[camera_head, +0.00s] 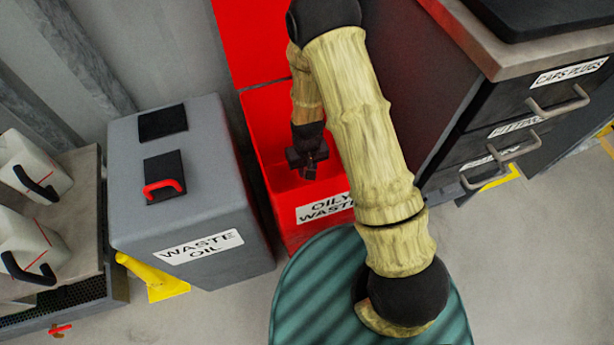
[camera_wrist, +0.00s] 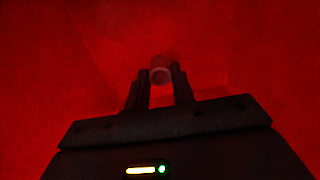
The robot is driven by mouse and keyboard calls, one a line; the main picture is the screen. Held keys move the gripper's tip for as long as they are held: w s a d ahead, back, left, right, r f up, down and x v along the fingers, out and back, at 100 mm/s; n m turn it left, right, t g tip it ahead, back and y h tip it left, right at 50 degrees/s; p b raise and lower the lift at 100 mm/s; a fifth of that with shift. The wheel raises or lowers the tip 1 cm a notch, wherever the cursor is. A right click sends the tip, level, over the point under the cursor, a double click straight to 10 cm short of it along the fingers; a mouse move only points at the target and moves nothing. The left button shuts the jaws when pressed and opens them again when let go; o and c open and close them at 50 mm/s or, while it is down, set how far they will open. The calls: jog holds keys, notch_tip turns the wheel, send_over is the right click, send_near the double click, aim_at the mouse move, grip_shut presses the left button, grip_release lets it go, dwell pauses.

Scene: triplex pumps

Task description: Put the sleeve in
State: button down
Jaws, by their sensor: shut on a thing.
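In the wrist view my gripper (camera_wrist: 161,82) is shut on the sleeve (camera_wrist: 160,74), a small ring-like piece with a greyish rim held between the fingertips. Red surfaces fill the view around it, and the light is dim. In the head view my gripper (camera_head: 309,172) points down inside the open red bin (camera_head: 283,226) labelled "OILY WASTE". The sleeve is too small and dark to make out there. The bin's floor and how far the sleeve is above it cannot be told. My arm hides part of the bin's right side and its label.
A grey "WASTE OIL" box (camera_head: 190,205) stands left of the bin. A dark drawer cabinet (camera_head: 500,130) stands to the right. The bin's red lid (camera_head: 262,40) stands raised behind. White jugs (camera_head: 30,245) sit on a bench at far left.

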notch_tip(320, 180, down, 5)
jog(key=b, duration=0.2)
jog(key=shift+b, duration=0.4)
jog(key=c, duration=1.2)
grip_release()
jog(key=shift+f, duration=0.1)
notch_tip(320, 180, up, 12)
jog(key=p, duration=0.6)
jog(key=shift+p, duration=0.35)
